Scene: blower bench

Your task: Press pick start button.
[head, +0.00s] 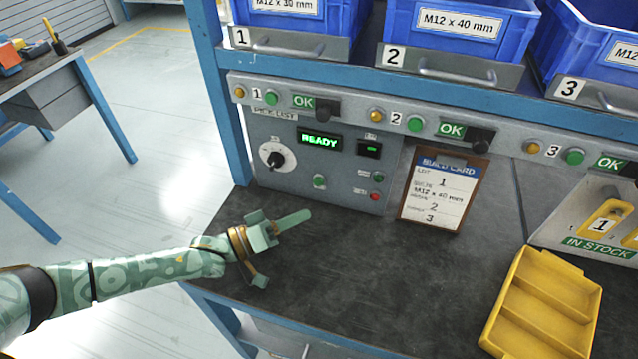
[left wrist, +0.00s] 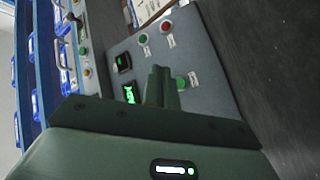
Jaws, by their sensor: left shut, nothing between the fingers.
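The grey control panel (head: 335,160) stands at the back of the bench under the bin shelf, with a green READY display (head: 320,139). Below the display is a larger green button (head: 319,182); its label is too small to read. A smaller green button (head: 378,176) and a red button (head: 376,196) sit to its right. My left gripper (head: 306,216) is shut and empty, its fingers pointing toward the panel, in front of and below the larger green button. In the left wrist view the shut fingers (left wrist: 158,72) appear beside that green button (left wrist: 182,82), partly covering it; contact cannot be seen.
A black knob (head: 274,158) is on the panel's left. A build card (head: 438,192) stands to the right. A yellow tray (head: 545,305) and a grey stock holder (head: 572,215) are farther right. The middle of the bench is clear. Blue bins (head: 460,30) stand above.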

